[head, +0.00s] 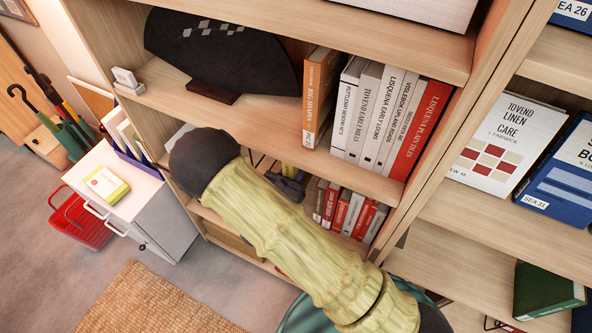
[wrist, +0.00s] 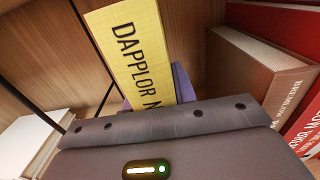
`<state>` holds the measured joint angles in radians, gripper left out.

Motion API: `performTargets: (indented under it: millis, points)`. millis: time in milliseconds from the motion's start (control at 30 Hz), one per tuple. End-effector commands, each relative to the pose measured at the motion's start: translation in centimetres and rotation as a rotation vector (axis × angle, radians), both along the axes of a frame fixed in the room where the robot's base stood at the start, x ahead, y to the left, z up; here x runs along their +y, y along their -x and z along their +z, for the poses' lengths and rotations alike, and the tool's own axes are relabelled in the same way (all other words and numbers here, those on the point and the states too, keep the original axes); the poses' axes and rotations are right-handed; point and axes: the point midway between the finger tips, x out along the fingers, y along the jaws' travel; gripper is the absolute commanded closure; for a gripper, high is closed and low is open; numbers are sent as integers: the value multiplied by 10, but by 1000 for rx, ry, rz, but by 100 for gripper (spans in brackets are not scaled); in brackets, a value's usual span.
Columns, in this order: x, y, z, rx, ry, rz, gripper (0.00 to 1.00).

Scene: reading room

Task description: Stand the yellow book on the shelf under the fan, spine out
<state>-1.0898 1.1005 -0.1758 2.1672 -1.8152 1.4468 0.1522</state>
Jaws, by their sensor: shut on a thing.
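My gripper (wrist: 153,95) is shut on the yellow book (wrist: 134,50), whose face toward the wrist camera reads "DAPPLOR N", the rest cut off by the gripper body. In the head view my arm hides most of it; a small yellow part (head: 288,170) shows by the dark gripper (head: 287,186). The black fan (head: 220,58) stands on the shelf above. The shelf under the fan (head: 207,214) shows below, and my gripper is in or at that bay. Whether the book touches the board cannot be seen.
On that shelf, brown, red and white books (head: 350,212) stand to the right; a brown book (wrist: 262,75) is close right in the wrist view. A white book (wrist: 28,138) and thin dark rod (wrist: 88,35) are left. An orange book (head: 318,92) stands on the shelf above.

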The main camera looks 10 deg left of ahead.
Motion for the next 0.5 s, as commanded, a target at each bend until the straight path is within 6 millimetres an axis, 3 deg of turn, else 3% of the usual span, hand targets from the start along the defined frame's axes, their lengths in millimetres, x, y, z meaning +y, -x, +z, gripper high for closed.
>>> performTargets:
  millis: [200, 500]
  points:
    - [0, 0, -21, -3, 1, 0, 100]
    - [-1, 0, -23, -4, -1, -2, 100]
